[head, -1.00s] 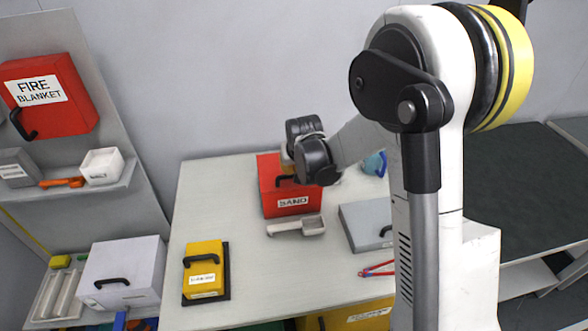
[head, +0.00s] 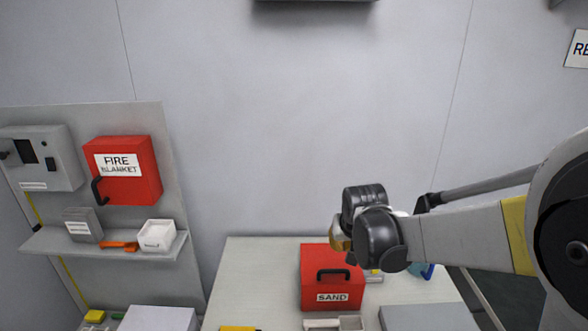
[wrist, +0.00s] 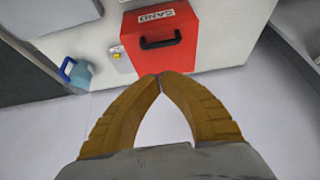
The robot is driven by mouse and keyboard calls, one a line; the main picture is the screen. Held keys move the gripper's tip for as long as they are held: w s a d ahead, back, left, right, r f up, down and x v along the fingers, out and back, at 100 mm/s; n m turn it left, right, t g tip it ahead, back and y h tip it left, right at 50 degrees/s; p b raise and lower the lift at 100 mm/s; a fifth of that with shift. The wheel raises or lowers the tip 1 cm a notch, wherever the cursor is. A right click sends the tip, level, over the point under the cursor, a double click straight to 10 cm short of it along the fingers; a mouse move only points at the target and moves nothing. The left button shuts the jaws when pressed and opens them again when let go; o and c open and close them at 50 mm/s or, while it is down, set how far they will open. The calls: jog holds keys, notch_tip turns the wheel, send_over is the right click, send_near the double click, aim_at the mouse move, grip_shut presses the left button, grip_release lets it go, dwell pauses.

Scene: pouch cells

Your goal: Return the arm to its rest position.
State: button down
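My gripper (wrist: 160,80) shows in the wrist view with its two yellow-brown fingers meeting at the tips; nothing is between them. In the head view my arm reaches in from the right, and my gripper (head: 341,236) is mostly hidden behind the dark wrist joint. It appears above the back of the table, near the red sand box. The red sand box (head: 321,277) stands on the pale table (head: 245,270), with a black handle on its front. It also shows in the wrist view (wrist: 160,53), beyond the fingertips.
A scoop (head: 335,323) lies before the sand box; a grey case (head: 428,318) is to its right. A blue jug (wrist: 77,71) stands near the table edge. A red fire blanket box (head: 122,178) hangs left above a shelf (head: 100,246).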

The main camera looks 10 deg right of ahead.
jog(key=s+f+n+t+b, duration=0.1)
jog(key=s+b, duration=0.8)
jog(key=s, duration=1.5)
jog(key=shift+s+a+f+y, duration=0.2)
jog(key=shift+s+f+y, duration=0.15)
jog(key=shift+f, duration=0.55)
